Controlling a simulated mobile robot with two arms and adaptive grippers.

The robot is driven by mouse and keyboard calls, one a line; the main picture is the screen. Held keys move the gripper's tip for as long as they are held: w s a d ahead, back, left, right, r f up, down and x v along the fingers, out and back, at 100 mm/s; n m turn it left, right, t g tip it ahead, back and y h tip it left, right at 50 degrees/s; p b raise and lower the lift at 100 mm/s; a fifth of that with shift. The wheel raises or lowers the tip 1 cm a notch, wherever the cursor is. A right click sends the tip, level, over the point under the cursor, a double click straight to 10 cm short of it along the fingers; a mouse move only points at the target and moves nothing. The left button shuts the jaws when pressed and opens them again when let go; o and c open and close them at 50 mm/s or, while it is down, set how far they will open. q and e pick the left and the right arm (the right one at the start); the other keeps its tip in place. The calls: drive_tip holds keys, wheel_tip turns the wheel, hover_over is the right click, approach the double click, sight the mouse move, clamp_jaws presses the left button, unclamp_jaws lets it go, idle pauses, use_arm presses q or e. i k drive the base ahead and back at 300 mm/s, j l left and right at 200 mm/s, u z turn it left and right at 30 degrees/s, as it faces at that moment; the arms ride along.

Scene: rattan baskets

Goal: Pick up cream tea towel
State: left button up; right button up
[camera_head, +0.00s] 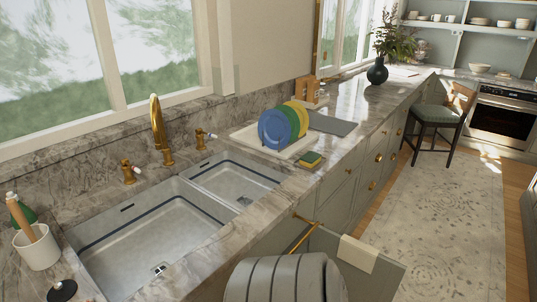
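A cream tea towel (357,253) hangs over the top edge of a grey-green panel (392,278), which looks like an open cabinet door below the counter, at the lower middle right of the head view. The upper part of the towel shows as a small flat cream rectangle. I cannot see how far it hangs on the far side. Neither of my grippers shows in this view, and nothing is seen touching the towel.
The marble counter (260,215) holds a double sink (160,232), a brass faucet (159,130), a rack of coloured plates (285,125) and a sponge (310,158). A grey ribbed rounded shape covers the bottom middle. The patterned rug (440,220) at right is clear; a stool (440,120) stands farther back.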

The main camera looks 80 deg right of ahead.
sight(360, 254)
drive_tip(key=z, duration=3.4)
